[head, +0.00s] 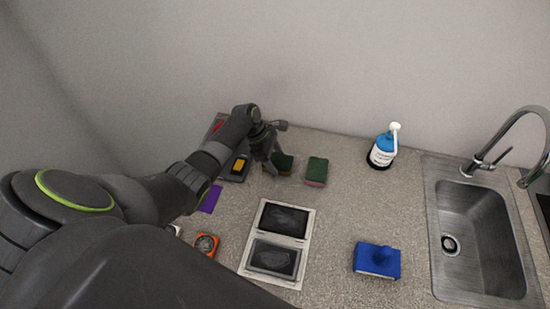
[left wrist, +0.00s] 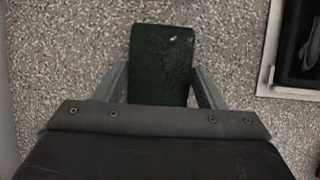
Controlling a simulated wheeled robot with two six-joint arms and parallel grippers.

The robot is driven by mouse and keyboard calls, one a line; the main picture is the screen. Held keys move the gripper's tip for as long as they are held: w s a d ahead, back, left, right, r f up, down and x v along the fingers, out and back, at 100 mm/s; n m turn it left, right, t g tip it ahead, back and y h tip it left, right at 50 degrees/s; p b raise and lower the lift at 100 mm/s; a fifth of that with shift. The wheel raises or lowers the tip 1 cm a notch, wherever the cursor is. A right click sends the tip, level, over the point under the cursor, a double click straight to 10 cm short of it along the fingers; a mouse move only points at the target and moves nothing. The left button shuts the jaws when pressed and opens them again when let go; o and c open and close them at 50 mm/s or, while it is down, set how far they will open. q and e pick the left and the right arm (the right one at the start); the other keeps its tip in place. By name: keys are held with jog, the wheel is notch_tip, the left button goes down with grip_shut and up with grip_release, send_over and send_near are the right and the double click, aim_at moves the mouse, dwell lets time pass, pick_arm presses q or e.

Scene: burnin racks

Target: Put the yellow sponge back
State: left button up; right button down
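A green-topped sponge (head: 283,162) is at my left gripper (head: 268,162) near the back wall. In the left wrist view this sponge (left wrist: 160,65) lies between the two fingers (left wrist: 160,80), with their tips against its long sides and no clear gap. Only its dark green face shows, so the colour of its underside is hidden. I cannot tell whether it is clear of the counter. A second green-topped sponge (head: 316,171), with a reddish-brown side, lies just to the right. A small yellow item (head: 239,165) is on a dark tray (head: 231,178) left of the gripper. My right gripper is out of view.
A white-framed holder with two dark panels (head: 302,240) lies in front. A blue handled block (head: 377,261) and a blue-white pump bottle (head: 383,150) stand left of the sink (head: 475,225). A purple piece (head: 211,198) and an orange item (head: 205,245) lie left.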

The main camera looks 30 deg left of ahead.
pick_arm(q)
jog(key=shift+o, duration=1.2)
jog(key=shift+r, duration=0.15)
jog(key=b+v, duration=0.1)
jog(key=v, duration=1.1)
jog(key=shift+d, duration=0.1)
